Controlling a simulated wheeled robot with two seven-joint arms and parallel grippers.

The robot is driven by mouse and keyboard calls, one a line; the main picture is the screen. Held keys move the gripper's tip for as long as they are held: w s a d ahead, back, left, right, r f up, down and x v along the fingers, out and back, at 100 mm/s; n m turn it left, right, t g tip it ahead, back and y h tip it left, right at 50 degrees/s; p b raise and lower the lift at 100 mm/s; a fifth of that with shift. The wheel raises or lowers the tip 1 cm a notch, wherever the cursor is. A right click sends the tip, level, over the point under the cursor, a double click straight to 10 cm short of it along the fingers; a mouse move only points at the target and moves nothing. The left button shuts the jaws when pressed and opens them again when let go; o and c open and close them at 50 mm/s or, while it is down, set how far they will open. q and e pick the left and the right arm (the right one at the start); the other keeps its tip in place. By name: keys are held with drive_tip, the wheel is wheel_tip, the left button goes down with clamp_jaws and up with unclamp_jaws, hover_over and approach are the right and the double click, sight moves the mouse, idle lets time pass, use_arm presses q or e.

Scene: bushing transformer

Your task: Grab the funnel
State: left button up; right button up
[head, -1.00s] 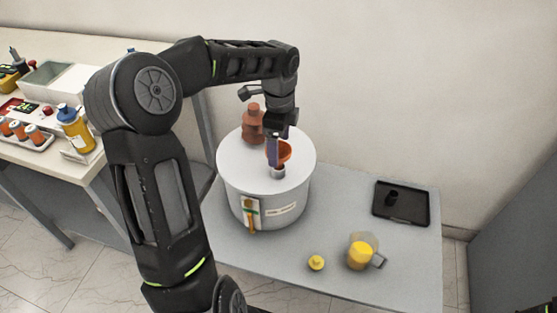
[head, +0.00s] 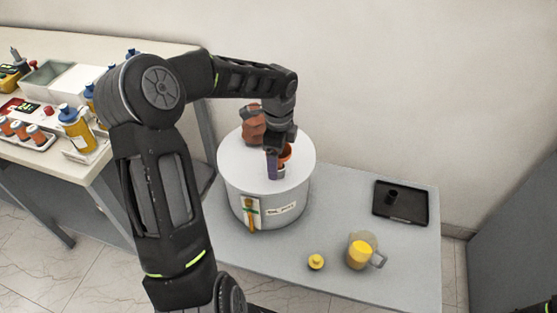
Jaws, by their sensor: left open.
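The orange-brown funnel (head: 286,154) sits at the small opening on top of the white cylindrical transformer (head: 240,185). My left gripper (head: 278,165) points down at the funnel from above. Its jaws are open, with one purple-grey finger in front of the funnel and hiding part of it. I cannot tell whether the fingers touch the funnel. A brown bushing (head: 252,127) stands on the transformer lid behind the gripper, partly hidden by my wrist. My right gripper is not in view; only a dark bit shows at the lower right corner.
The grey table (head: 330,200) also holds a black tray (head: 415,207) with a small black part (head: 391,196), a jug of yellow liquid (head: 359,254) and a yellow cap (head: 316,262). A bench (head: 140,57) with bottles stands at the left. The wall is close behind.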

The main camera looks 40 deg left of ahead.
use_arm(q)
drive_tip(key=shift+c, duration=0.3)
drive_tip(key=c, duration=1.5)
wheel_tip(320, 180, up, 10)
